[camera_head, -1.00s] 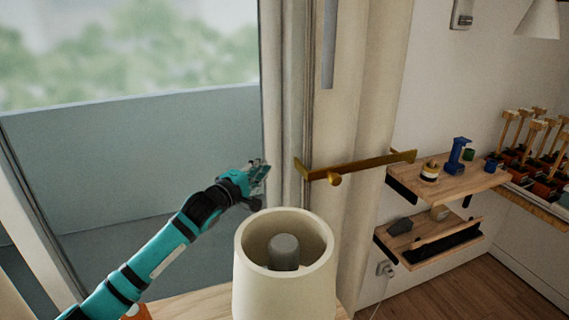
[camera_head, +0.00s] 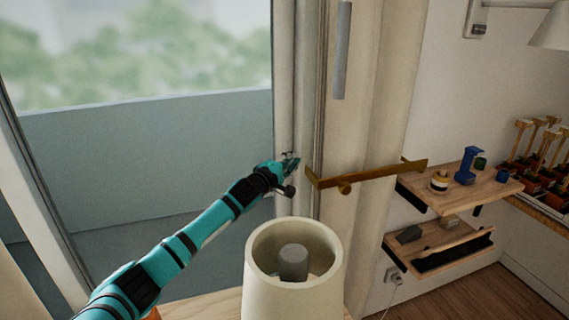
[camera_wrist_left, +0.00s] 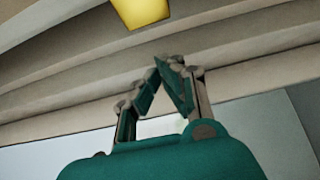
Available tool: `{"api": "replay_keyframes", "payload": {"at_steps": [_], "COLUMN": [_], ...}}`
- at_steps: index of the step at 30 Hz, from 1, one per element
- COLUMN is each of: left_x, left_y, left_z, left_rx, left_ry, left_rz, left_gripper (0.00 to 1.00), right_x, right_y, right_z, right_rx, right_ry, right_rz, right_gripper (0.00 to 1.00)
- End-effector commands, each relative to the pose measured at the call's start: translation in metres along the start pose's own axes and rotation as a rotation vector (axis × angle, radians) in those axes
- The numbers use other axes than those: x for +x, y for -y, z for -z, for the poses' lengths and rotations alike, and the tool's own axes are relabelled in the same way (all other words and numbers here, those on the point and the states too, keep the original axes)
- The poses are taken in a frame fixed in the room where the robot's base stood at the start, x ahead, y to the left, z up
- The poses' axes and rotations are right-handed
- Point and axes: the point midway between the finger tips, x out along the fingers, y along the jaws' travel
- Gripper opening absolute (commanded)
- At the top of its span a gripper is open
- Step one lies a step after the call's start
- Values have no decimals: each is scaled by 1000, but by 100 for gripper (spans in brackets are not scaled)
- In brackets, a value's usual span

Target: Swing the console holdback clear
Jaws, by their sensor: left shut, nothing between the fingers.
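The holdback is a brass bar (camera_head: 375,177) that spans the cream curtain, with an upturned free end at its left and its other end by the wall at the right. A brass piece, likely its end, shows at the top of the left wrist view (camera_wrist_left: 141,10). My left gripper (camera_head: 292,163) is shut and empty, just left of the holdback's free end and apart from it, in front of the curtain's edge. In the left wrist view its fingertips (camera_wrist_left: 165,65) meet below the brass piece. My right gripper is not in view.
A cream lampshade (camera_head: 293,290) stands close in front, below the holdback. A grey rod (camera_head: 342,50) hangs at the curtain (camera_head: 385,100). Wooden shelves (camera_head: 450,200) with small items are on the wall at right. A large window is at left.

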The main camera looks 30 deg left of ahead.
Motion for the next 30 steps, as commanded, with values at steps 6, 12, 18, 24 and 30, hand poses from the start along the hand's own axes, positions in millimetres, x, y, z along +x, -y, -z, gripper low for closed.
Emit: {"api": "replay_keyframes", "payload": {"at_steps": [6, 12, 18, 24, 30], "left_x": [-18, -24, -25, -30, -54], "left_y": [2, 2, 2, 2, 2], "left_z": [-22, -29, -29, -37, -59], "left_rx": [-2, -1, -2, -5, -7], "left_ry": [5, 2, 2, 7, 9], "left_rz": [4, 3, 2, 2, 1], "left_gripper": [0, 0, 0, 0, 0], "right_x": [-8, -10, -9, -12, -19], "right_y": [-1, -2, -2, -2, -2], "right_z": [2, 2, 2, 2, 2], "right_rx": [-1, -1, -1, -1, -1], "right_ry": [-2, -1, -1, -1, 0], "right_rz": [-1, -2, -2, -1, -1], "right_gripper": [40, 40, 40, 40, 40]}}
